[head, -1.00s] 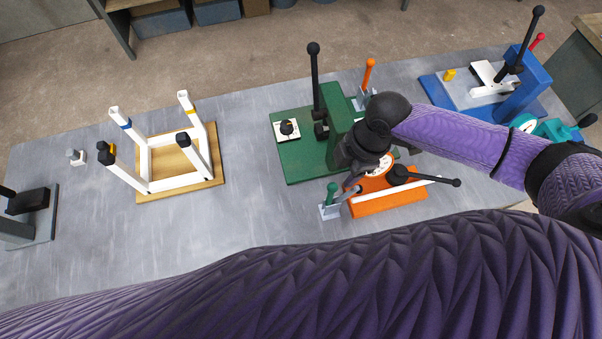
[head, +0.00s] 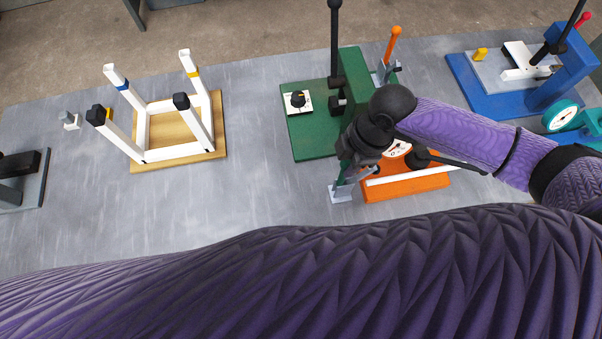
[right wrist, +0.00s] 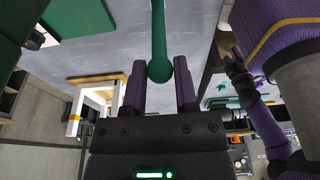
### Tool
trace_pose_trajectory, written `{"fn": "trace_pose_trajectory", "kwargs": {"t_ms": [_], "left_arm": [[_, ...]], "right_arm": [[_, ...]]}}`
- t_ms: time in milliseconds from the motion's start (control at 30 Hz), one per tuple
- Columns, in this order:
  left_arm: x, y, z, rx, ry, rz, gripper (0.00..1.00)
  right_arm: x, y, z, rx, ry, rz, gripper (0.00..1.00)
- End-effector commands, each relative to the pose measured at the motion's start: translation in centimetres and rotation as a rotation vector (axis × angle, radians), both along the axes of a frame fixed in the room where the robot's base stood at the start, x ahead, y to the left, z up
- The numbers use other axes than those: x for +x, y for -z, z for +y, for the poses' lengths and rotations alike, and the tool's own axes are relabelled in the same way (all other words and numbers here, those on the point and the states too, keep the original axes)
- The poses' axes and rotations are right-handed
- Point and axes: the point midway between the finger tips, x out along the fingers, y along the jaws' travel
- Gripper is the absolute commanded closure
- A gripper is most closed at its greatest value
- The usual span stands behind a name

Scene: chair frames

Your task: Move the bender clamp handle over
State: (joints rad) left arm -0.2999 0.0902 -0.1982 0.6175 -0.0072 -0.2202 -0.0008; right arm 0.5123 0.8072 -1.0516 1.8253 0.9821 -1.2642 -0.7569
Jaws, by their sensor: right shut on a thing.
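The clamp stands on a small pale base (head: 341,194) at the left end of the orange bender (head: 415,187). Its green handle (head: 342,174) leans up toward my right gripper (head: 347,163). In the right wrist view the rounded end of the green handle (right wrist: 159,68) lies between the two fingers of my right gripper (right wrist: 160,88), which is shut on it. My gripper and wrist partly hide the clamp's linkage and the bender in the head view. A large purple arm sleeve crosses the bottom of the head view; my left gripper is not in view.
A green press (head: 312,140) with a black lever stands just behind, with an orange-handled clamp (head: 392,45) near it. A blue fixture (head: 565,75) and a teal gauge (head: 562,117) are at right. A white chair frame (head: 172,152) stands at left. The grey tabletop between is clear.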

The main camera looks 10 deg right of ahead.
Motion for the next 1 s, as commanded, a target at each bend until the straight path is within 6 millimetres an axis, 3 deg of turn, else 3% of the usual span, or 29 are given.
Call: {"fn": "trace_pose_trajectory", "kwargs": {"t_ms": [400,767,1000], "left_arm": [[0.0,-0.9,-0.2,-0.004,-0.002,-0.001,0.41],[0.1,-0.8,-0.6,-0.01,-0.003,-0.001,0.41],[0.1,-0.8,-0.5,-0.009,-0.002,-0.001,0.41]], "right_arm": [[0.0,0.2,3.0,0.008,-0.002,-0.004,0.97],[0.0,0.3,3.3,0.008,-0.001,-0.004,0.97],[-0.1,0.9,4.6,0.009,-0.001,-0.004,0.96]]}}
